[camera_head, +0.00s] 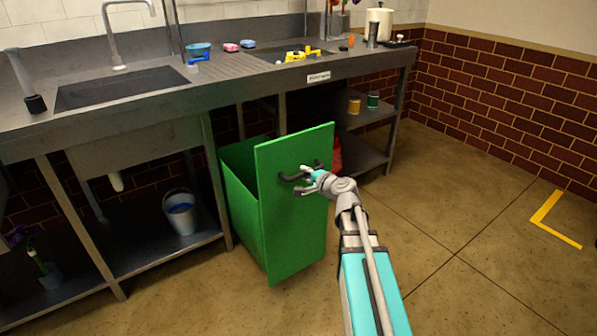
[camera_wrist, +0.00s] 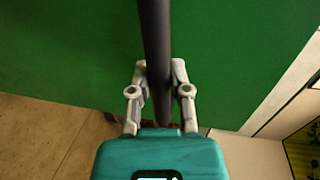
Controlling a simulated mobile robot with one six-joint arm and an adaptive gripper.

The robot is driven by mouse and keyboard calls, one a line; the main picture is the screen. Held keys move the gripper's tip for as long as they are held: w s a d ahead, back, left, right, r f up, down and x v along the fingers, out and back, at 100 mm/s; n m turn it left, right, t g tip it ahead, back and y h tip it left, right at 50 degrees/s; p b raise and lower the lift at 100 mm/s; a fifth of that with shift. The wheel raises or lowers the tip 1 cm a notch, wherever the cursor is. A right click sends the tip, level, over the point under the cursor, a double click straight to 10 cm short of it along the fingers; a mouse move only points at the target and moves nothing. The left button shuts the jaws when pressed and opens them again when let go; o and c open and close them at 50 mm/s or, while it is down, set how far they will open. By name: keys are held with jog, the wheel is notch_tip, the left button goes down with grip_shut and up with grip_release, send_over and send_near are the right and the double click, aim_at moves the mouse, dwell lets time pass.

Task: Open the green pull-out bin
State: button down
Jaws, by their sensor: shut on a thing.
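The green pull-out bin (camera_head: 290,205) stands out from under the metal counter, with its open top and its flat front panel showing. A dark bar handle (camera_head: 291,178) is fixed across the upper part of the front panel. My gripper (camera_head: 312,178) is at this handle, in front of the panel. In the wrist view the handle (camera_wrist: 156,45) runs between the two fingers of my gripper (camera_wrist: 160,92), which are shut on it. The green panel also fills the back of the wrist view (camera_wrist: 70,50). The inside bottom of the bin is hidden.
The counter (camera_head: 225,92) with sinks runs above the bin. A metal bucket (camera_head: 180,211) stands on the lower shelf to the left. Two small cans (camera_head: 373,100) stand on the shelf to the right. The floor (camera_head: 450,220) at the right is clear, with a yellow corner mark (camera_head: 548,218).

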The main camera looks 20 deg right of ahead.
jog(key=c, duration=0.6)
grip_release()
jog(key=shift+o, duration=0.2)
